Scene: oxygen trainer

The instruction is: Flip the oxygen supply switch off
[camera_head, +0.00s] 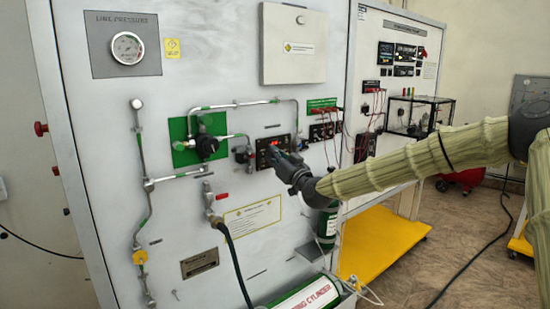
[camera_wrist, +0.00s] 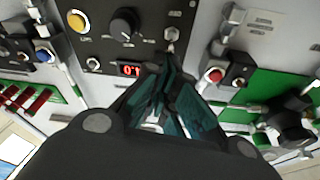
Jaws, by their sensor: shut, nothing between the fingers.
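The small black control panel (camera_head: 274,148) is on the white trainer board, with a lit red display. In the wrist view the panel (camera_wrist: 110,35) shows a yellow button, a black knob and a red display (camera_wrist: 131,70). A small metal toggle switch (camera_wrist: 172,36) sits near the panel's edge; its label is not readable, and I cannot tell which way it is set. My gripper (camera_head: 270,153) is in front of the panel. In the wrist view my gripper (camera_wrist: 166,74) is shut and empty, its tips just below the toggle; contact cannot be told.
A green plate with a black regulator (camera_head: 205,147) and metal tubing is left of the panel. A red-handled valve with a black hose (camera_head: 214,205) is below. In the wrist view a red button (camera_wrist: 214,75) is close to the right of the fingers.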

